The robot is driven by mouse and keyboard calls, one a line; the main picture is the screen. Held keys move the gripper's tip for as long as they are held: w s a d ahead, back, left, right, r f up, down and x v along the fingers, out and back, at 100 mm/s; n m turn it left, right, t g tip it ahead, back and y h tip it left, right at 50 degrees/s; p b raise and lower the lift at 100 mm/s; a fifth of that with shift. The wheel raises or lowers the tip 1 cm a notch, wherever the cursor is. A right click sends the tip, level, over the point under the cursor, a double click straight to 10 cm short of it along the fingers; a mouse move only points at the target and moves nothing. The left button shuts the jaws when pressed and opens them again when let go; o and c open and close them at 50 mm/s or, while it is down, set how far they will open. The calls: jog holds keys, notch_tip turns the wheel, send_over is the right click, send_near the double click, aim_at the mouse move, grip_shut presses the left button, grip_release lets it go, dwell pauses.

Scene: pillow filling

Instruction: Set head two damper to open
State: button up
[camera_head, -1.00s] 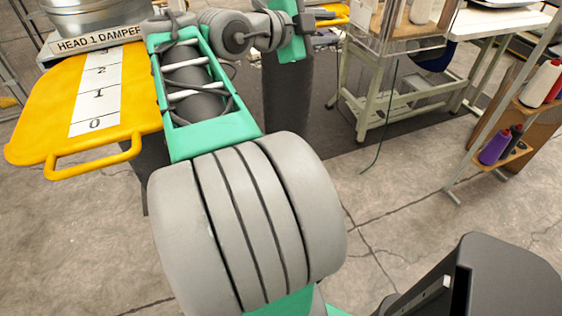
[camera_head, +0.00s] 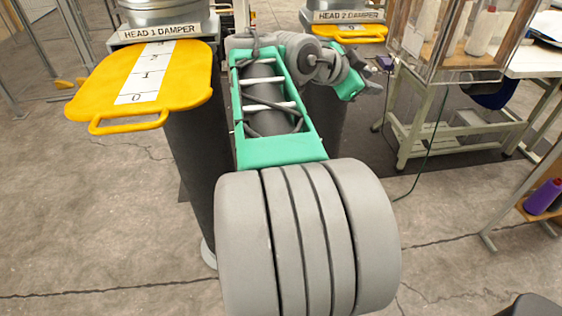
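The head 2 damper (camera_head: 374,32) is a yellow plate with a handle loop, below a "HEAD 2 DAMPER" label (camera_head: 347,16) at the top, right of centre. My arm hides part of its near side, and I cannot read its scale. My gripper (camera_head: 378,72) is at the arm's far end, below and slightly right of the yellow plate in the picture. It looks apart from the handle. Its fingers are small and dark, and I cannot tell whether they are open.
The head 1 damper (camera_head: 190,82), a yellow plate with a numbered white scale, sticks out at left over a dark column. A clear-sided cabinet on a pale metal frame (camera_head: 408,140) stands at right.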

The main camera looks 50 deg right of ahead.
jog(key=w+a+f+n+t+y, duration=0.2)
jog(key=w+a+f+n+y, duration=0.2)
jog(key=a+f+n, duration=0.3)
jog(key=w+a+f+n+t+y, duration=0.2)
jog(key=w+a+f+n, duration=0.5)
jog(key=f, duration=0.5)
jog(key=a+y, duration=0.1)
jog(key=a, duration=0.1)
jog(key=shift+w+a+f+n+t+y, duration=0.25)
jog(key=shift+a+f+n+t+y, duration=0.05)
jog(key=shift+a+f+n+y, duration=0.1)
